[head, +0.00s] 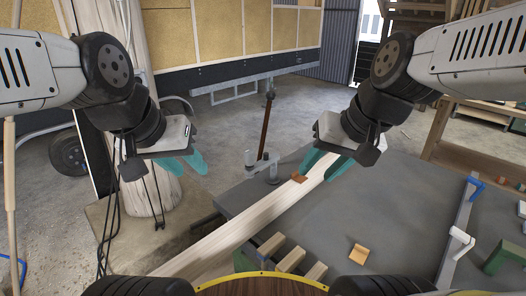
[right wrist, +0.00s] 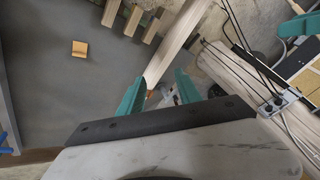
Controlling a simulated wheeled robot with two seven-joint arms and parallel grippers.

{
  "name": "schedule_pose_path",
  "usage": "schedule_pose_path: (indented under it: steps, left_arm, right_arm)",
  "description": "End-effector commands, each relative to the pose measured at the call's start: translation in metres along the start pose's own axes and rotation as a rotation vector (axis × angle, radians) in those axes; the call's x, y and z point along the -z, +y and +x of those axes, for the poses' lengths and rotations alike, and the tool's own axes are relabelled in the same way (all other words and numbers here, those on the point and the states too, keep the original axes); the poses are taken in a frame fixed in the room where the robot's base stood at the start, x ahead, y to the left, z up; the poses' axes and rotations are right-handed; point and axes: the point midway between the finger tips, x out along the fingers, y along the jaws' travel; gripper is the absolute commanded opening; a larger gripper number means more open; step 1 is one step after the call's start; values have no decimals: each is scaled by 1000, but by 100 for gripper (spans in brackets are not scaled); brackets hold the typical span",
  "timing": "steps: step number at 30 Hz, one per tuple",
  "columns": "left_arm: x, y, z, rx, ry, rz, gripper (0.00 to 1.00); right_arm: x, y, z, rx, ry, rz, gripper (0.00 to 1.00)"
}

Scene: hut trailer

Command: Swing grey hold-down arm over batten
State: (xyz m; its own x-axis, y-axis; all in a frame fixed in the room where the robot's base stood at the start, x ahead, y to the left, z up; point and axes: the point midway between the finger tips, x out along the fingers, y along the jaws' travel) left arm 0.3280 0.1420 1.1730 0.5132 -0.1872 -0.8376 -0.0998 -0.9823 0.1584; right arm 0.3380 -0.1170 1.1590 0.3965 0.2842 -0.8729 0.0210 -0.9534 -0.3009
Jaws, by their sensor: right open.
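The pale wooden batten (head: 240,222) lies along the left edge of the grey table, running from the front up to the right. The grey hold-down arm (head: 264,166) stands at the table's far left edge, beside the batten. A small brown block (head: 299,178) sits at the batten near it. My right gripper (head: 316,177) is open above the batten's far part, right of the hold-down arm. In the right wrist view the batten (right wrist: 174,45) shows beyond the open fingers (right wrist: 158,82). My left gripper (head: 197,174) is open and empty, left of the table over the floor.
Several short wood blocks (head: 290,260) lie at the table's front, and a small square block (head: 359,254) lies apart. A clamp with a blue end (head: 474,184) is at the right. A thick pale post (head: 118,40) stands at left. The table's middle (head: 370,205) is clear.

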Motion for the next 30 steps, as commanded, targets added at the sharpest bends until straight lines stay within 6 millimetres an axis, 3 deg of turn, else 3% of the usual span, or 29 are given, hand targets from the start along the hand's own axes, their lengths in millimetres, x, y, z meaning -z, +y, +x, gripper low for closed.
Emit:
schedule_pose_path:
  steps: [8, 14, 18, 25, 30]
  left_arm:
    - [0, 0, 0, 0, 0, 0, 36]
    - [0, 0, 0, 0, 0, 0, 36]
    - [0, 0, 0, 0, 0, 0, 36]
    - [0, 0, 0, 0, 0, 0, 36]
    - [0, 0, 0, 0, 0, 0, 36]
  right_arm:
    - [18, -49, 57, 231, -288, 375, 41]
    - [48, -79, 95, 411, -455, 674, 41]
    - [79, -92, 124, 542, -550, 897, 41]
    - [137, -88, 180, 762, -656, 1285, 41]
    - [181, -61, 230, 928, -684, 1588, 41]
